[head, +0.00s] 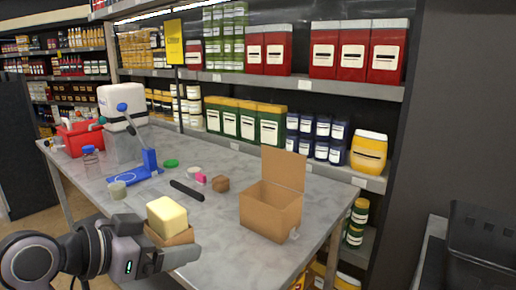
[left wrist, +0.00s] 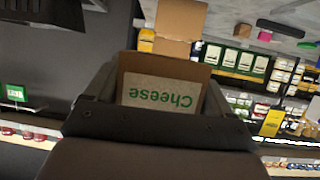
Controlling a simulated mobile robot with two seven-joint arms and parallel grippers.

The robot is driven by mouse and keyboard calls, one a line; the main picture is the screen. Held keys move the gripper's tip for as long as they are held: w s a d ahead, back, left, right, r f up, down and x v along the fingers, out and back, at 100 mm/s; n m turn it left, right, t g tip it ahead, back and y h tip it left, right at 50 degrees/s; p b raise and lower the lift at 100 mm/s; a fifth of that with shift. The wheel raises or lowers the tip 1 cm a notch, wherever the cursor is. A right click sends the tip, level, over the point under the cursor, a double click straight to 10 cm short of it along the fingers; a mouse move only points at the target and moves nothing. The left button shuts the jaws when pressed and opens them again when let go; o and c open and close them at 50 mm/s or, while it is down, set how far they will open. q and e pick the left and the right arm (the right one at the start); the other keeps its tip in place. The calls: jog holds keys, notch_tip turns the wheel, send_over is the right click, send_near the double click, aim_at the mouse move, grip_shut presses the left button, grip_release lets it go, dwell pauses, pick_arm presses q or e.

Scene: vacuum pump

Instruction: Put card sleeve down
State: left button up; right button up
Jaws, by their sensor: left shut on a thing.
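My left gripper (head: 165,246) is at the bottom of the head view, over the near edge of the grey table (head: 215,235). It is shut on a brown card sleeve (head: 178,238). A pale yellow cheese block (head: 167,215) sticks up out of the sleeve. Whether the sleeve touches the table is hard to tell. My right gripper is not in view.
An open cardboard box (head: 268,212) stands at the table's right. A black bar (head: 187,190), small brown block (head: 221,184), pink item (head: 201,178), blue stand (head: 148,165) and red basket (head: 80,140) lie farther back. Bare tabletop lies between gripper and box. Stocked shelves stand behind.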

pick_arm(q)
jog(key=s+a+f+m+g+h, duration=0.1)
jog(key=s+a+f, duration=0.1)
jog(key=f, duration=0.3)
jog(key=s+a+f+m+g+h, duration=0.1)
jog(key=s+a+f, duration=0.2)
jog(key=a+f, duration=0.1)
jog(key=shift+a+f+m, duration=0.35)
jog(key=shift+f+m, duration=0.05)
jog(key=shift+f, duration=0.25)
jog(key=shift+h, duration=0.3)
